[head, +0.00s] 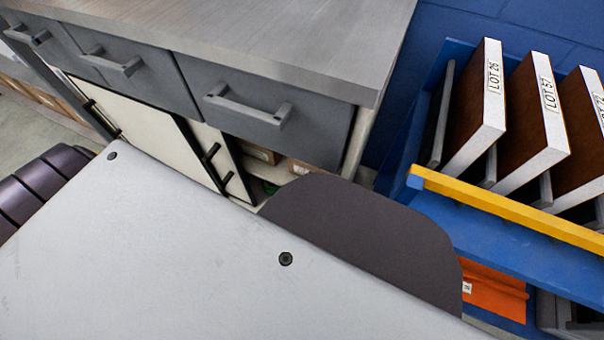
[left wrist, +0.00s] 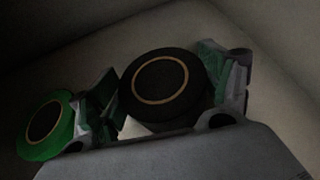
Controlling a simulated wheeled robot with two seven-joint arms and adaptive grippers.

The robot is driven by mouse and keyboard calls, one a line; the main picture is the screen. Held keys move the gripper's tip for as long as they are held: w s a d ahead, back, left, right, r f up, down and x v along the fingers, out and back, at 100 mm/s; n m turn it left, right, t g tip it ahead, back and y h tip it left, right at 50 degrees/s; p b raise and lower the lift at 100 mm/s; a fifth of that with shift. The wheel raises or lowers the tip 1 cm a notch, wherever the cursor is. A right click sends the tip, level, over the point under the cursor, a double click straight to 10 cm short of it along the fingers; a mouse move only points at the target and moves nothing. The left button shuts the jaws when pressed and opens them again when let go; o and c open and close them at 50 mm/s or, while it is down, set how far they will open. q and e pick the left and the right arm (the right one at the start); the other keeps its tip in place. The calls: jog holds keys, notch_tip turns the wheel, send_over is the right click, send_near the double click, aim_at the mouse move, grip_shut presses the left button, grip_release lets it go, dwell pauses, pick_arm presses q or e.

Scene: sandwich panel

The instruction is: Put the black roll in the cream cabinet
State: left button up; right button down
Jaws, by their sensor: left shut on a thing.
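In the left wrist view, a black roll (left wrist: 163,86) with a thin tan ring around its core sits between the two fingers of my left gripper (left wrist: 168,92), which is shut on it. A green roll (left wrist: 44,128) lies beside the left finger. Both are inside a dim space with pale surfaces; I cannot tell whether the black roll touches the surface behind it. In the head view, the cream cabinet front (head: 142,118) with black handles shows under the grey worktop. Neither gripper shows in the head view.
Grey drawers (head: 262,128) with bar handles run below the worktop (head: 250,35). At the right, a blue rack (head: 480,232) with a yellow rail (head: 510,212) holds several upright labelled panels (head: 530,120). An orange item (head: 493,290) is below it. A large pale plate hides the lower part of the view.

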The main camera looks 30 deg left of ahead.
pick_arm(q)
jog(key=shift+f, duration=0.15)
dwell(0.3)
jog(key=o, duration=1)
jog(key=shift+s, duration=0.1)
